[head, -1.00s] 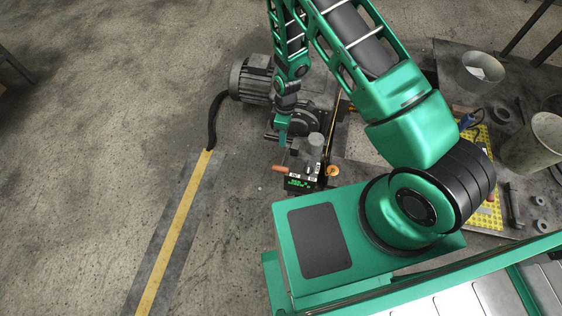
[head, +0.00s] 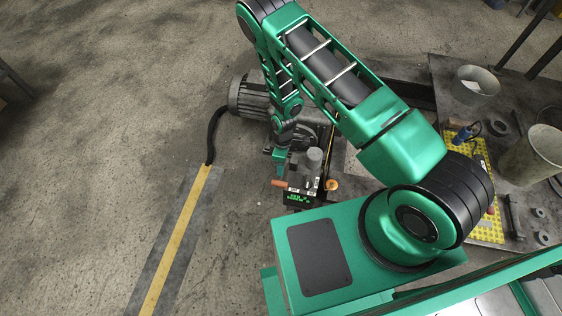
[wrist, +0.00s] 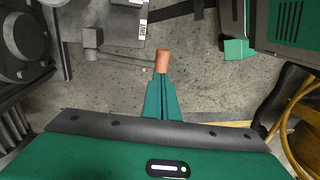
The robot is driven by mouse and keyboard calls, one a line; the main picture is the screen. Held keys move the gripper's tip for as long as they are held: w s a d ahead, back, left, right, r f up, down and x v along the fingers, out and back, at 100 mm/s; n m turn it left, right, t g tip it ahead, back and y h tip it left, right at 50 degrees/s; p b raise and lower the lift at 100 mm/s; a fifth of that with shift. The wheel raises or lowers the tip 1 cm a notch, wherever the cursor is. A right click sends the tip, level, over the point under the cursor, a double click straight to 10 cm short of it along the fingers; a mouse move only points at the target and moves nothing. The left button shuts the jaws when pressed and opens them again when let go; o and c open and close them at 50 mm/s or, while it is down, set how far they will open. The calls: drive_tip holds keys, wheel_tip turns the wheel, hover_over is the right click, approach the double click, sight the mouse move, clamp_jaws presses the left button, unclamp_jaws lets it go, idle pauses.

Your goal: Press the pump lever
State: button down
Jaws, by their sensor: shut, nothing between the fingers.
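The pump lever (head: 279,183) has an orange grip and sticks out to the left of the grey pump unit (head: 303,178). In the wrist view its orange grip (wrist: 162,61) sits at the end of a thin grey rod. My gripper (head: 279,168) is shut and empty, its green fingers just above the lever in the head view. In the wrist view the closed fingertips (wrist: 161,77) are right at the grip's near end, which they partly overlap. I cannot tell whether they touch it.
A motor (head: 248,95) with a black hose stands behind the pump. A second orange knob (head: 331,184) is on the pump's right side. A workbench (head: 450,75) with buckets is at the right. In the wrist view a yellow hose (wrist: 290,130) lies at the right.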

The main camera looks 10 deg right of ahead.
sight(280, 182)
drive_tip(key=shift+s+a+f, duration=0.1)
drive_tip(key=shift+s+f, duration=0.15)
drive_tip(key=shift+f, duration=0.95)
drive_tip(key=shift+s+a+f, duration=0.1)
drive_tip(key=shift+s+f, duration=0.1)
drive_tip(key=shift+f, duration=1)
